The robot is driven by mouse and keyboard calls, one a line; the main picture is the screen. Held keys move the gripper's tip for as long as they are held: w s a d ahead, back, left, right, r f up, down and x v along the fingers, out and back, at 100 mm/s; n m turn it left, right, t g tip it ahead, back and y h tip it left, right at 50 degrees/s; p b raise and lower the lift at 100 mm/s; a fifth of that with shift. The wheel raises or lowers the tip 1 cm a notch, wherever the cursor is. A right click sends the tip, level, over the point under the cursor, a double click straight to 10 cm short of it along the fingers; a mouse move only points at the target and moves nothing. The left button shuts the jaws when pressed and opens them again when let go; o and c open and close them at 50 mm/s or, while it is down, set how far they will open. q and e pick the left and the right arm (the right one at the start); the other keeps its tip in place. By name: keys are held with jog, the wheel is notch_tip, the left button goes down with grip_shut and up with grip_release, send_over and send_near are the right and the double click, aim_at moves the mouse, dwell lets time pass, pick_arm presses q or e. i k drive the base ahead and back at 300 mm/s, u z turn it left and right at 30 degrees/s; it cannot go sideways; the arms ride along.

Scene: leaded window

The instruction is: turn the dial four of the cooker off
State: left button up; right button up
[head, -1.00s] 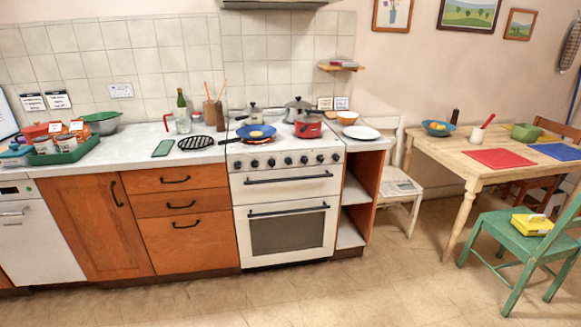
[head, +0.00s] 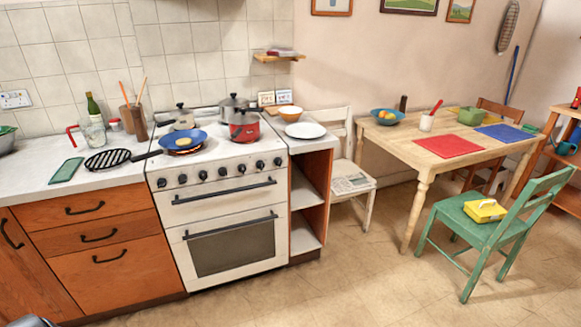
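The white cooker (head: 228,225) stands left of centre in the head view, its front facing me. Several black dials sit in a row along its front panel; the middle one (head: 221,171) is fourth from the left. Dial markings and settings are too small to read. A blue frying pan (head: 184,137) is on the front left of the hob, with an orange glow at its near edge. A red pot (head: 243,131) and grey pots stand on the hob. Neither gripper is recognisable; only a dark piece, probably of my arm, shows at the bottom left corner.
A worktop (head: 30,186) with wooden drawers adjoins the cooker on the left. An open shelf unit (head: 309,200) stands on its right. A white chair (head: 350,183), wooden table (head: 400,148) and green chair (head: 478,228) are further right. The floor before the cooker is clear.

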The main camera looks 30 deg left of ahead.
aim_at(223, 172)
jog(key=z, duration=0.5)
jog(key=i, duration=1.75)
jog(key=u, duration=0.3)
